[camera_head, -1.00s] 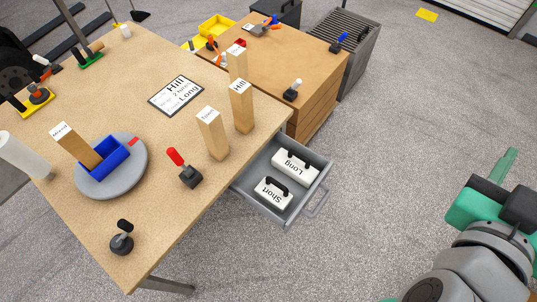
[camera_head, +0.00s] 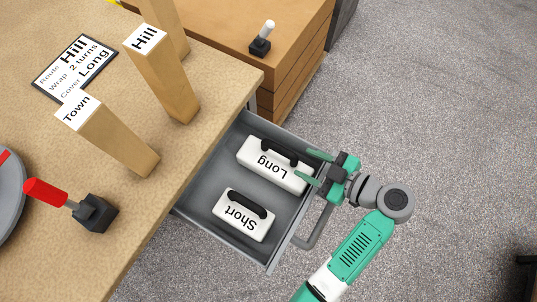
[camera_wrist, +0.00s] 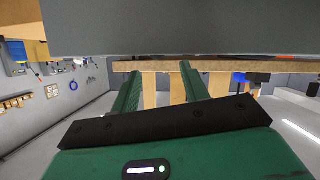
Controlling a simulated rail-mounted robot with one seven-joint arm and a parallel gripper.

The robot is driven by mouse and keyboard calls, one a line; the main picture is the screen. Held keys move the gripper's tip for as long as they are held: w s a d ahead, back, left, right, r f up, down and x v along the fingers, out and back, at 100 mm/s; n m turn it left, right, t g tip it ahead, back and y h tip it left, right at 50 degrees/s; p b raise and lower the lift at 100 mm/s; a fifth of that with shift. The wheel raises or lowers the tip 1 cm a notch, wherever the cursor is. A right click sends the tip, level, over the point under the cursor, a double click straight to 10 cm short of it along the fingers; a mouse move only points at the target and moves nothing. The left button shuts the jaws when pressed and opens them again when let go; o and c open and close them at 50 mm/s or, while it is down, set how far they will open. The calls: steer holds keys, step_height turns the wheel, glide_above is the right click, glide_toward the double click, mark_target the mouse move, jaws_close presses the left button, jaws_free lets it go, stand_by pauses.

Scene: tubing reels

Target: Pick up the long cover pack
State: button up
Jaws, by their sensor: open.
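The long cover pack (camera_head: 269,171) is a white block labelled "Long" with a black handle on top. It lies in the open grey drawer (camera_head: 203,184), toward the drawer's far side. The short cover pack (camera_head: 241,219), labelled "Short", also has a black handle and lies nearer in the same drawer. My gripper (camera_head: 311,166) is open, with its green fingers by the right end of the long pack, near the drawer front. I cannot tell whether they touch it. In the wrist view my fingers (camera_wrist: 158,86) are apart with no pack between them; a grey panel (camera_wrist: 180,28) fills the top.
The drawer handle (camera_head: 318,228) sticks out below my gripper. A wooden cabinet (camera_head: 290,75) stands behind.

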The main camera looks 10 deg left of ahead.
mark_target(289, 154)
steer(key=shift+b+x, duration=0.35)
steer(key=shift+x, duration=0.75)
steer(key=shift+a, duration=0.2)
steer(key=b+x, duration=0.2)
steer(key=x, duration=0.2)
steer(key=shift+w+a+f, duration=0.1)
steer(key=shift+w+f, duration=0.15)
steer(key=shift+w, duration=0.05)
steer(key=shift+w+a, duration=0.15)
steer(key=shift+a, duration=0.15)
steer(key=shift+d, duration=0.1)
steer(key=shift+c, duration=0.3)
steer(key=shift+r, duration=0.1)
jaws_close()
